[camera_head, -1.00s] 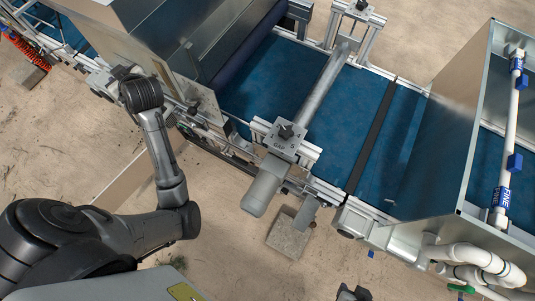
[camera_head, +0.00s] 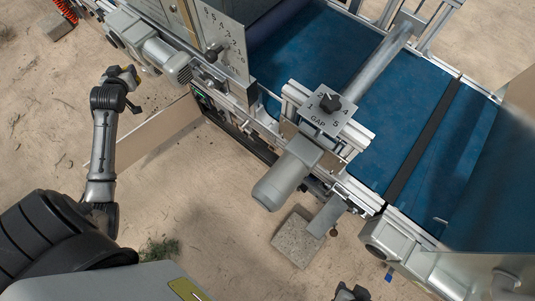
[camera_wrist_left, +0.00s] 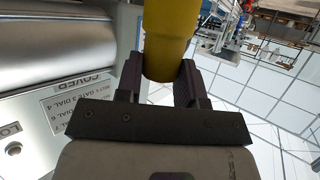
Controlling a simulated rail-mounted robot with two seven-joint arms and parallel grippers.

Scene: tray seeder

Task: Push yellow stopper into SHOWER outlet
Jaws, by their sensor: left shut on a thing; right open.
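In the head view my left gripper (camera_head: 130,80) is at the left, in front of the machine's side, at the end of my dark arm. In the left wrist view my left gripper (camera_wrist_left: 160,80) is shut on the yellow stopper (camera_wrist_left: 170,35), a thick smooth yellow cylinder between its two dark fingers. The stopper's far end runs out of the top of that view. My right gripper (camera_head: 350,292) is only partly in view at the bottom edge, open. I cannot make out a SHOWER outlet.
A blue conveyor belt (camera_head: 318,60) runs through the metal machine frame. A dial plate marked GAP (camera_head: 325,110) and a grey motor (camera_head: 285,180) stick out in front. A concrete block (camera_head: 297,238) lies below. In the wrist view a label plate (camera_wrist_left: 75,105) is close beside the gripper.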

